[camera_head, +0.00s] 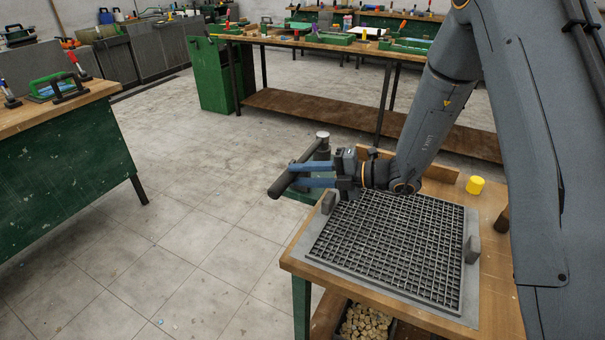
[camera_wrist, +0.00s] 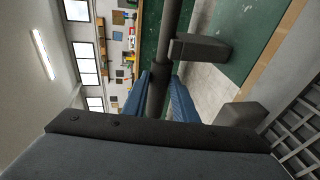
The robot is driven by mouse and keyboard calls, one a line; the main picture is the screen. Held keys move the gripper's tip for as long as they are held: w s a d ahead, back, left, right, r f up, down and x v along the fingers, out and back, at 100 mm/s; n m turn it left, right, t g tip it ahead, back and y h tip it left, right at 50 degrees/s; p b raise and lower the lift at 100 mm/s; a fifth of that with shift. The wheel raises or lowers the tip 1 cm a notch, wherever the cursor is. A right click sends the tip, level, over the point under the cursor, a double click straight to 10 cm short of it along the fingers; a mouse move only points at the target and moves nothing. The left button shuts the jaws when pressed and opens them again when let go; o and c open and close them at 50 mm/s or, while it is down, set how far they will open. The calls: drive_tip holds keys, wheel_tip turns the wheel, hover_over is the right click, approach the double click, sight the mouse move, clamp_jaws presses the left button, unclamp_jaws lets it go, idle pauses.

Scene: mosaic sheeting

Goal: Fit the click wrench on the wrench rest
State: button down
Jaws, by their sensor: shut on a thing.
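The click wrench (camera_head: 279,187) is a dark bar held level, with a thick handle end at the left and a dark, pale-topped cylinder (camera_head: 322,145) at its far end. In the wrist view the wrench bar (camera_wrist: 159,75) runs between the blue fingers. My gripper (camera_head: 300,174) is shut on it, above and beyond the table's left corner. The wrench rest seems to be the pair of grey upright blocks, left (camera_head: 328,202) and right (camera_head: 472,249), beside the grid. The left block shows in the wrist view (camera_wrist: 240,115). The wrench is apart from both.
A dark grid on a grey plate (camera_head: 392,244) covers most of the wooden table (camera_head: 494,207). A yellow cylinder (camera_head: 475,185) stands at its back right. A bin of pale pieces (camera_head: 364,322) is below. Open floor lies left, towards a green bench (camera_head: 70,165).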

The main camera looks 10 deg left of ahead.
drive_tip(key=c, duration=1.4)
unclamp_jaws()
drive_tip(key=shift+o, duration=0.2)
drive_tip(key=shift+f, duration=0.1)
drive_tip(key=shift+d, duration=0.1)
drive_tip(key=b+v, duration=0.2)
drive_tip(key=v, duration=0.5)
drive_tip(key=shift+d, duration=0.35)
